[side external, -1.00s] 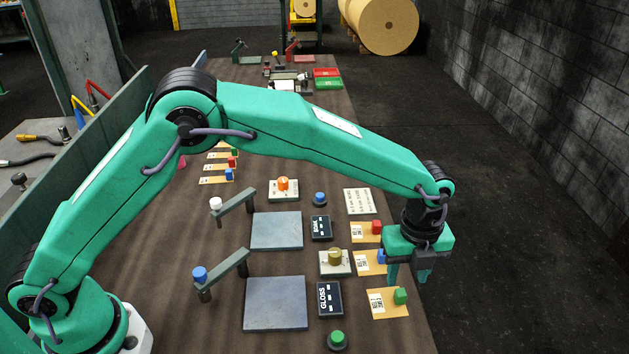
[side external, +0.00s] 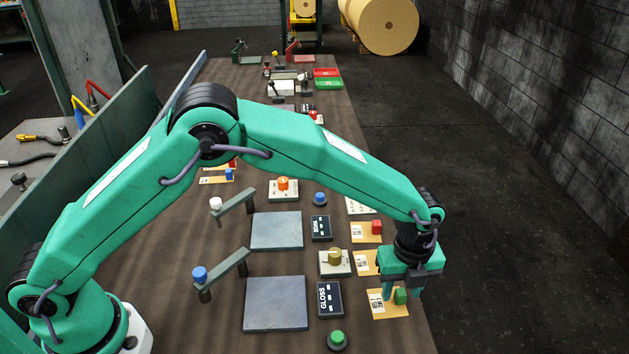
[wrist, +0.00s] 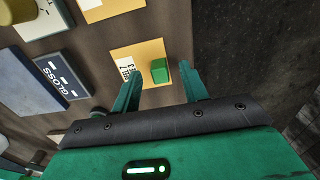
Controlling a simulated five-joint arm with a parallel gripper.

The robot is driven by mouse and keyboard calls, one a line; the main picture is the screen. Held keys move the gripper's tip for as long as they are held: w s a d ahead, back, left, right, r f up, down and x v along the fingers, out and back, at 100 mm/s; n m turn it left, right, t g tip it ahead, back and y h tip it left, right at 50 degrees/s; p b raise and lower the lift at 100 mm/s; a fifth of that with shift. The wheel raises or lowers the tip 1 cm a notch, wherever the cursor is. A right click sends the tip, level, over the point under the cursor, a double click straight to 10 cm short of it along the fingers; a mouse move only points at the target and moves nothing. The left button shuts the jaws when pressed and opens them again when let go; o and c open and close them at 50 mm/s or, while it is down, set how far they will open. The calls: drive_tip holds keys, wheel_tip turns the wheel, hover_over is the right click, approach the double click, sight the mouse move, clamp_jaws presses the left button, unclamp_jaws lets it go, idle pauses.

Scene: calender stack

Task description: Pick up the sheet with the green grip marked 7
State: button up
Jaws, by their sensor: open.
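The sheet (side external: 379,309) is a small tan card with a white printed label and a green block grip (side external: 401,296), near the right edge of the brown table. In the wrist view the label on the sheet (wrist: 148,50) shows what looks like a 7 beside the green grip (wrist: 159,71). My gripper (side external: 404,292) is open and empty, pointing down just above this sheet. In the wrist view my two fingers (wrist: 158,85) stand on either side of the green grip, apart from it. Whether the fingertips are level with the grip I cannot tell.
Behind it lie a sheet with a red grip (side external: 376,227) and another tan sheet (side external: 362,262) partly hidden by my gripper. To the left are the GLOSS plate (side external: 329,299), a grey pad (side external: 275,303) and a green button (side external: 337,339). The table edge is close on the right.

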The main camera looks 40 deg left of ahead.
sight(401, 296)
clamp_jaws()
drive_tip(key=shift+r, duration=0.75)
drive_tip(key=r, duration=0.2)
drive_tip(key=s+r, duration=0.1)
drive_tip(key=shift+d+r, duration=0.1)
drive_tip(key=shift+d, duration=0.15)
drive_tip(key=s+d+r, duration=0.4)
drive_tip(key=s+r, duration=0.2)
drive_tip(key=s, duration=0.3)
drive_tip(key=shift+s+r, duration=0.15)
drive_tip(key=shift+s, duration=0.25)
